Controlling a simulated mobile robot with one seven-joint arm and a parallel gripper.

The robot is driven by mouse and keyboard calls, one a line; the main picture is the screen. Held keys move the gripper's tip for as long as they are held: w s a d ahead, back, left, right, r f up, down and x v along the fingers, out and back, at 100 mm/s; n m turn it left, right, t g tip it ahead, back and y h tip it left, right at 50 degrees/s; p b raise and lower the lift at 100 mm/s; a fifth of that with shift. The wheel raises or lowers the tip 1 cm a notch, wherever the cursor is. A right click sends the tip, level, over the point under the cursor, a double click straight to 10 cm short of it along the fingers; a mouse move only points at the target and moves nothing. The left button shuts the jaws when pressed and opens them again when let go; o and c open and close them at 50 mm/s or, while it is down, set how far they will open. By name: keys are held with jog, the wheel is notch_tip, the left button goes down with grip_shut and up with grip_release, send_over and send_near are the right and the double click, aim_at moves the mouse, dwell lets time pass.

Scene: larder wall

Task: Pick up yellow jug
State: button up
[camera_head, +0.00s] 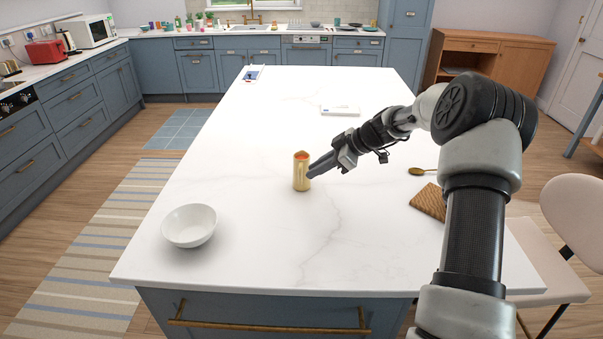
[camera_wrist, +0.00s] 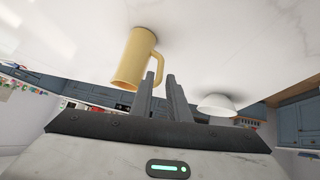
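The yellow jug (camera_head: 301,174) stands upright on the white island worktop (camera_head: 255,235). Its opening shows orange-red inside. My gripper (camera_head: 312,172) reaches in from the right, with its fingertips close to the jug's right side. In the wrist view, which is upside down, the jug (camera_wrist: 136,58) shows with its handle facing the fingers. The fingers (camera_wrist: 161,76) are a little apart, with a narrow gap and nothing clearly held between them. The handle is right by the fingertips; I cannot tell whether they touch it.
A white bowl (camera_head: 189,225) stands at the front left of the worktop. A woven brown mat (camera_head: 430,202) and a wooden spoon (camera_head: 421,171) lie to the right. A flat white item (camera_head: 341,110) lies farther back. The worktop around the jug is clear.

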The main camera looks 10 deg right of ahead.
aim_at(301, 175)
jog(key=shift+p+x, duration=0.5)
jog(key=shift+x, duration=2.2)
jog(key=shift+d, duration=0.1)
grip_shut()
jog(key=shift+r, duration=0.1)
